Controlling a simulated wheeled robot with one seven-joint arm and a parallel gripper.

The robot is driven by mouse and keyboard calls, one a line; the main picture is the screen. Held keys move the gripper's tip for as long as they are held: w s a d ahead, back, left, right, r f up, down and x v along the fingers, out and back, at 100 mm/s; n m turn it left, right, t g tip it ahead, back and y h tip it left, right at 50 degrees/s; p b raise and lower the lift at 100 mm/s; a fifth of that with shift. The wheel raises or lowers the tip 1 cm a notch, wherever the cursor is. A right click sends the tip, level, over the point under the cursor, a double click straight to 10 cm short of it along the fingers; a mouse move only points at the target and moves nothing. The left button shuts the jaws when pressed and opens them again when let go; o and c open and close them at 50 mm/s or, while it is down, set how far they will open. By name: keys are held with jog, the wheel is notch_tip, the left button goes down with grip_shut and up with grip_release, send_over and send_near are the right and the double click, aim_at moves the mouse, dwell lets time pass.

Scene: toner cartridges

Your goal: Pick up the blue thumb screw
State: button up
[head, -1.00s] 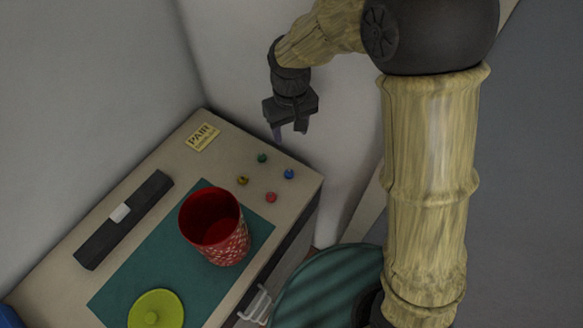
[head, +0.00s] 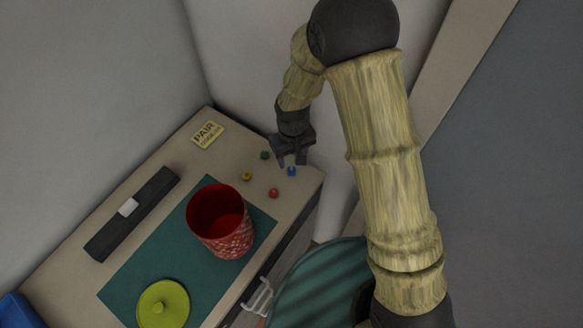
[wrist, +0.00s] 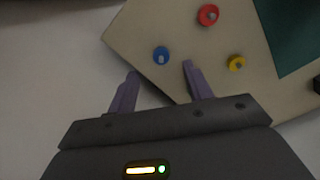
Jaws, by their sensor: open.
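The blue thumb screw (head: 291,171) stands near the far right corner of the cabinet top. In the wrist view the blue thumb screw (wrist: 161,56) shows ahead of the fingertips, roughly between their lines. My gripper (head: 292,163) is open and empty, close to the blue screw in the head view. In the wrist view its two purple fingers (wrist: 160,72) are spread apart. I cannot tell the exact height gap to the screw. Nothing hides the screw in the wrist view.
Close by are a red screw (head: 273,193), a yellow screw (head: 246,176) and a green screw (head: 265,155). A red cup (head: 228,236) stands on a teal mat (head: 150,262) with a yellow-green lid (head: 163,305). A black bar (head: 110,228) lies at left. A wall is behind.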

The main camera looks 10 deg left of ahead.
aim_at(292, 167)
jog(key=shift+f, duration=0.3)
jog(key=shift+w+a+f+p, duration=0.1)
jog(key=shift+f+p, duration=0.6)
jog(key=shift+f, duration=0.6)
jog(key=shift+w+a+f+p, duration=0.1)
jog(key=shift+f+p, duration=0.55)
jog(key=shift+f, duration=0.65)
jog(key=c, duration=1.1)
